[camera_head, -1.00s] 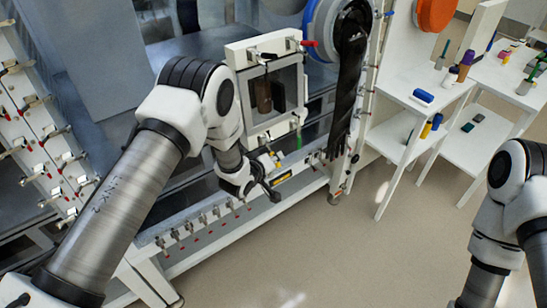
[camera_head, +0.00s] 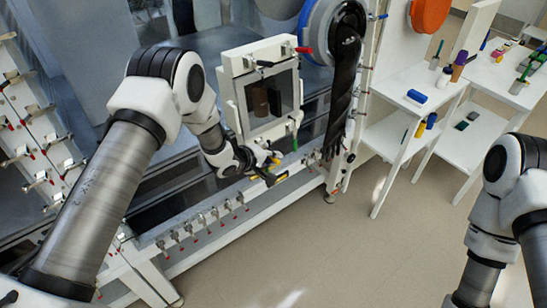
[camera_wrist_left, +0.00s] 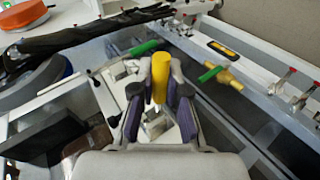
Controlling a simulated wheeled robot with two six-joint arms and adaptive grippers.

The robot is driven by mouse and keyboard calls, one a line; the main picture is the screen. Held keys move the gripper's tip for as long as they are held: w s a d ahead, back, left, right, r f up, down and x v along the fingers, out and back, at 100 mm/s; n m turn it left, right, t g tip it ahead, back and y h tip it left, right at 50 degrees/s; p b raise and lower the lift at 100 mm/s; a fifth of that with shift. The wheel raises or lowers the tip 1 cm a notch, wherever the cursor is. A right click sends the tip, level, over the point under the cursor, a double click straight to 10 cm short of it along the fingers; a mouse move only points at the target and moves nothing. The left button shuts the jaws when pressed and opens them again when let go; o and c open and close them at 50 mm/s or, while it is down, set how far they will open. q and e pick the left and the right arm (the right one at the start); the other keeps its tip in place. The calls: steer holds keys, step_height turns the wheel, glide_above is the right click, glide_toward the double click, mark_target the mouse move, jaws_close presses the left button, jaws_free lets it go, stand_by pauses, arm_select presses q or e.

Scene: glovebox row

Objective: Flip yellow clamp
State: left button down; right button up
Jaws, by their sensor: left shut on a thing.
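The yellow clamp (camera_wrist_left: 160,78) stands upright between the fingers of my left gripper (camera_wrist_left: 157,100) in the left wrist view. The fingers are shut on its yellow handle, and its metal base shows below. In the head view my left gripper (camera_head: 268,168) is at the lower right corner of the small white-framed window box, where the clamp is mostly hidden by the fingers. The right arm shows at the right edge of the head view, but its gripper is out of the picture.
A green-handled valve with a brass body (camera_wrist_left: 222,75) sits close beside the left gripper. A black glove (camera_head: 345,80) hangs from the blue ring port. Several red-tipped clamps line the lower rail (camera_head: 205,222). White shelves (camera_head: 400,140) stand at the right.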

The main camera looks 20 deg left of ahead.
arm_select(q)
steer(key=shift+r, duration=0.1)
steer(key=c, duration=1.2)
jaws_free()
steer(key=shift+a, duration=0.1)
steer(key=shift+o, duration=0.2)
steer(key=v, duration=1.2)
